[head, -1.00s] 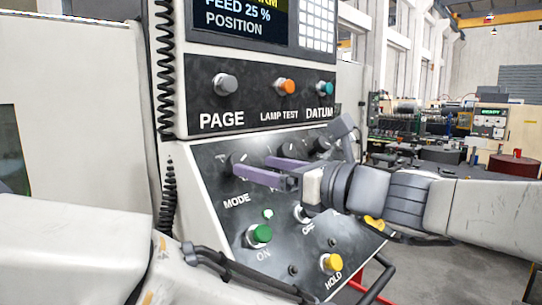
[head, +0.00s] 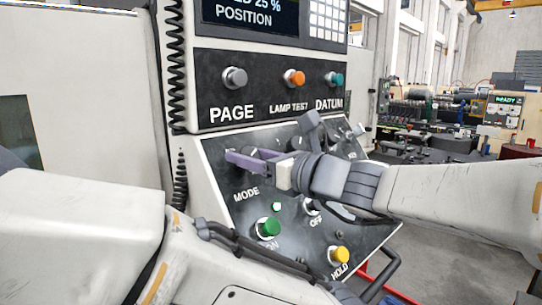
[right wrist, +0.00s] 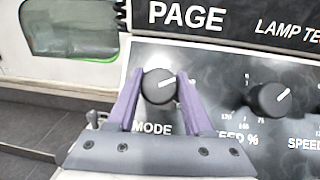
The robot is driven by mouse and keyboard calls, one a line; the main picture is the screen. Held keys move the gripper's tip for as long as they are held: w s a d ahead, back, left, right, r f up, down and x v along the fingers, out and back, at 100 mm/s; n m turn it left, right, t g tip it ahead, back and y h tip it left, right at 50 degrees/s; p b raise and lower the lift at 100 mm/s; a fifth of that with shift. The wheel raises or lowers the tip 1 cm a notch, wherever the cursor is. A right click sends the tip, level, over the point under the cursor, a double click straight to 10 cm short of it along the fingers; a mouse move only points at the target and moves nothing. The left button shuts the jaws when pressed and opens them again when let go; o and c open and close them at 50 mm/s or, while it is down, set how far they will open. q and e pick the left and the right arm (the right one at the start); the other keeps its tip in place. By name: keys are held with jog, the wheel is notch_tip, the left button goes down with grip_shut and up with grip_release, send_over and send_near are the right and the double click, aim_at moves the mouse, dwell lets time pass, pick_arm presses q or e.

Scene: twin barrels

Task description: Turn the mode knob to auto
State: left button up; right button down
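The mode knob (right wrist: 157,88) is a round black dial above the MODE label, centred in the right wrist view. No position marks around the knob are readable, and no word auto is legible. In the head view my right gripper (head: 238,153) reaches in from the right and mostly hides the knob. My left gripper is out of the picture.
The feed knob (right wrist: 272,97) sits close to the right of the mode knob. Below are a green ON button (head: 268,228) and a yellow HOLD button (head: 339,256). A coiled black cable (head: 176,60) hangs along the panel's left edge.

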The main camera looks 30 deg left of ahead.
jog(key=shift+n+g, duration=0.5)
jog(key=n+g, duration=0.1)
jog(key=n, duration=0.1)
jog(key=shift+n+g, duration=0.3)
jog(key=shift+g, duration=0.1)
jog(key=n+g, duration=0.2)
jog(key=n, duration=0.1)
jog(key=shift+r+n, duration=0.1)
jog(key=shift+n, duration=0.2)
jog(key=shift+n+g+h+p, duration=0.6)
jog(key=shift+n+g+p, duration=0.15)
jog(key=shift+n, duration=0.45)
jog(key=n+g+h+p, duration=0.1)
jog(key=n, duration=0.1)
jog(key=shift+s+r+n+g+p, duration=0.1)
jog(key=shift+n+g+p, duration=0.15)
jog(key=shift+n+p, duration=0.15)
jog(key=shift+f+n+g+h+p, duration=0.2)
jog(key=shift+n+g+h+p, duration=0.4)
jog(key=shift+n+h+p, duration=0.5)
jog(key=shift+s+n+y, duration=0.1)
jog(key=shift+n+y, duration=0.2)
